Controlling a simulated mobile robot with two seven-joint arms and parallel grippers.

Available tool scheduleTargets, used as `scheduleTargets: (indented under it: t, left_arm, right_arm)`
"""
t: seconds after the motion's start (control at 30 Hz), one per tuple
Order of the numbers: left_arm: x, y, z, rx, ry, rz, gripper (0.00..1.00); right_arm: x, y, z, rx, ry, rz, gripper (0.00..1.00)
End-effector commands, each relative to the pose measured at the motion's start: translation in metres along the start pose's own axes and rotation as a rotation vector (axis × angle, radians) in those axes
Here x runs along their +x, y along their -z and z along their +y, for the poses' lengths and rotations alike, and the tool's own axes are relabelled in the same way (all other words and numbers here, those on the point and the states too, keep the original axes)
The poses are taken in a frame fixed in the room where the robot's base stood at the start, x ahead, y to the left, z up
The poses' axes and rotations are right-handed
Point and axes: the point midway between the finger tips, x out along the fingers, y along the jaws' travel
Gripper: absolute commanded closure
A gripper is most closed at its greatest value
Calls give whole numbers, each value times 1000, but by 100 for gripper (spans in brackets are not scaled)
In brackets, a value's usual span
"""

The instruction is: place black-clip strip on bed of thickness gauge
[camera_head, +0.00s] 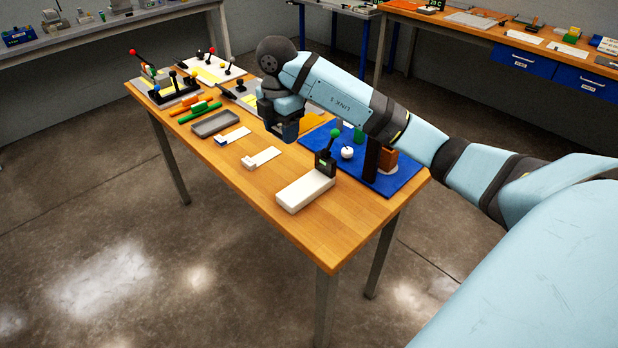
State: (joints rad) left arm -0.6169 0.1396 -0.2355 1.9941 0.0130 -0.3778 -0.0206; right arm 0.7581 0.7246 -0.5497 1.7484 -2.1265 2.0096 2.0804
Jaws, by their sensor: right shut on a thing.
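My right gripper (285,128) hangs over the middle of the table, pointing down. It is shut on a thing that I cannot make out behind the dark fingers. I cannot pick out the black-clip strip on the table. A white block with a black upright and a green-knobbed lever (308,187) stands at the near side, to the right of and nearer than the gripper. I cannot tell for sure whether it is the thickness gauge. My left gripper is not in view.
A white strip (264,157) and a blue-ended strip (234,137) lie left of the gripper, near a grey tray (214,123). A blue mat (399,178) with upright items lies at right. Lever devices (172,92) crowd the far left. The table's (330,236) near corner is clear.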

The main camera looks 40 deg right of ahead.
Motion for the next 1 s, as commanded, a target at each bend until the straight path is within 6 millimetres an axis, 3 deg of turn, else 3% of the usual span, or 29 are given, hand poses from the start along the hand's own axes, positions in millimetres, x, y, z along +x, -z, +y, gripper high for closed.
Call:
scheduleTargets:
  t: [0.17, 0.6, 1.0]
  left_arm:
    - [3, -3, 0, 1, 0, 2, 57]
    - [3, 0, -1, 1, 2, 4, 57]
    - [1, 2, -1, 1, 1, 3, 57]
  right_arm:
    - [27, 2, -1, 0, 5, 4, 70]
    - [136, 0, -1, 2, 4, 1, 70]
    - [176, 0, -1, 1, 4, 1, 70]
